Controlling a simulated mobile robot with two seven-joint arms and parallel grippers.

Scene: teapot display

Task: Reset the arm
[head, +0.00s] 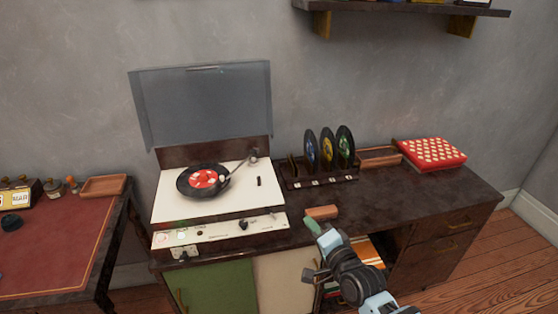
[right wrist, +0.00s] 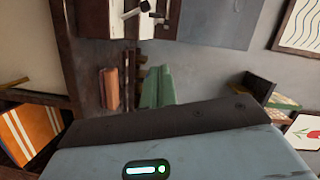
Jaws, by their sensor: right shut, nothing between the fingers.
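The record player (head: 165,205) stands on the dark cabinet with its clear lid raised. A black record with a red label (head: 205,180) lies on its platter. The tonearm (head: 241,164) runs from its pivot at the back right towards the record's right edge; I cannot tell whether its tip touches the record. It also shows at the top of the right wrist view (right wrist: 140,9). My right gripper (head: 312,226) is shut and empty, by the cabinet's front edge, right of the player and apart from it. Its green fingers show in the right wrist view (right wrist: 157,88). My left gripper is out of view.
A brown block (head: 321,212) lies on the cabinet top close to my right gripper. A rack (head: 320,182) with three upright records stands behind it. A red patterned case (head: 434,153) is at the right. A wall shelf (head: 400,9) hangs above. The cabinet's right front is clear.

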